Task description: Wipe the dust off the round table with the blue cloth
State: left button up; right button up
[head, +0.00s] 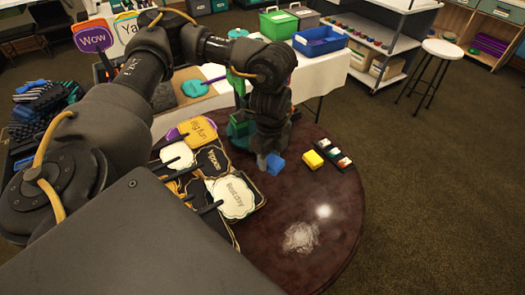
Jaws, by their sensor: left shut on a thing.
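The round table (345,225) has a dark reddish-brown, glossy top. A pale grey patch of dust (300,237) lies on its near part. The blue cloth (276,163) shows as a small bunched piece at the tip of my left gripper (267,162), over the middle of the table. My left gripper points down and is shut on the cloth, whose rear part the gripper hides. I cannot tell whether the cloth touches the tabletop. The dust patch is nearer the camera than the gripper and a little to its right. My right gripper is out of view.
Several paddle signs (236,197) cover the table's left side. A yellow block (312,158) and a dark strip with coloured pieces (334,153) lie right of the cloth. A small bright spot (323,211) shows near the dust. A white stool (443,49) stands beyond.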

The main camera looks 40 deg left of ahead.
pick_arm(q)
jog(key=w+d+r+n, duration=0.1)
jog(key=d+r+n, duration=0.4)
jog(key=n, duration=0.7)
jog(key=shift+w+d, duration=0.35)
jog(key=shift+d, duration=0.65)
jog(key=shift+a, duration=0.1)
